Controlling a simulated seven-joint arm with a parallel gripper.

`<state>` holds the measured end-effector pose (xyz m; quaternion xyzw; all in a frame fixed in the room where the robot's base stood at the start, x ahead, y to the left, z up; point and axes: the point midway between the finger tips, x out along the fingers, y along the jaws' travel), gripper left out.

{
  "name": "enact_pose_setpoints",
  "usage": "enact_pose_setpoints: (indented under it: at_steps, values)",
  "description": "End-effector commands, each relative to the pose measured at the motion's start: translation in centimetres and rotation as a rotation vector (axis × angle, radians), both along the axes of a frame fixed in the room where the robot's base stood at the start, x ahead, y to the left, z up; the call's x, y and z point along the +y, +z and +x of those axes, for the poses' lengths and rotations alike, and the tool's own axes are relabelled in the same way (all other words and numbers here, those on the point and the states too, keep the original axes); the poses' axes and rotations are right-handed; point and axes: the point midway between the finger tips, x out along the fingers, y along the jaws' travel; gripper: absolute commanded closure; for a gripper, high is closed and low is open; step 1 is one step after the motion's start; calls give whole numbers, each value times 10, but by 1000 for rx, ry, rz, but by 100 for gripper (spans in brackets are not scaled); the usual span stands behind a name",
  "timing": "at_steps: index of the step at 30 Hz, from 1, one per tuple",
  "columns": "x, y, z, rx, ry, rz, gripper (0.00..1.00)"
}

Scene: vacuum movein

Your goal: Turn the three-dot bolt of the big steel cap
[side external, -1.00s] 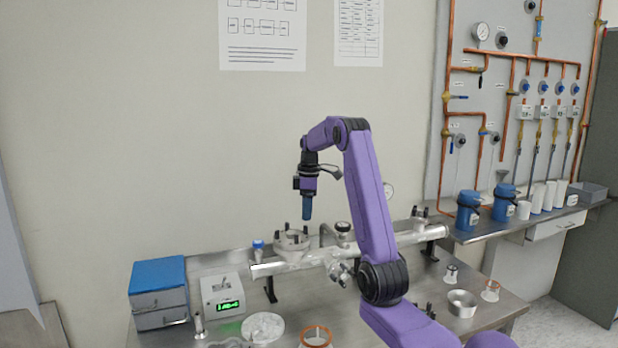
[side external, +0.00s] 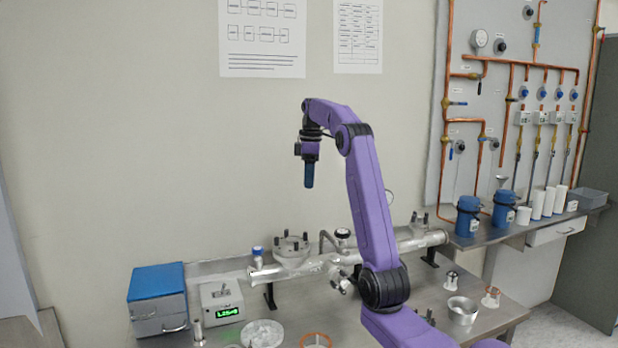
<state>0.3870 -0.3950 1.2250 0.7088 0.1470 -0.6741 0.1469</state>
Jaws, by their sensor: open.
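The big steel cap (side external: 292,252) sits on top of the horizontal steel tube (side external: 335,260), with several dark upright bolts around its rim. The dots on the bolts are too small to make out, so I cannot tell which is the three-dot one. My gripper (side external: 309,184) points down in the air, well above the cap and slightly to its right, touching nothing. Its fingers are seen as one narrow blue shape and it holds nothing visible. Part of the tube is hidden behind my arm.
A blue-topped box (side external: 157,282) and a meter with green digits (side external: 222,302) stand left. A blue-capped fitting (side external: 257,254) and a round gauge (side external: 343,234) rise beside the cap. A steel cup (side external: 462,310) stands front right. The air around my gripper is clear.

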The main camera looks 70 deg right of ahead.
Motion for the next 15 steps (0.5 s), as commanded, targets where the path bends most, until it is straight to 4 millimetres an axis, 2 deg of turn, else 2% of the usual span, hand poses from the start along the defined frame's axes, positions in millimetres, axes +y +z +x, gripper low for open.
enact_pose_setpoints:
  at_steps: [2,3,4,5,8,11,15]
  values:
    - [0,0,0,0,0,0,59]
    - [0,0,0,0,0,0,62]
    - [0,0,0,0,-1,0,72]
    - [0,0,0,0,-4,0,74]
    - [1,0,1,1,-50,2,74]
    - [4,0,1,5,-171,7,74]
    - [10,0,3,12,-441,18,74]
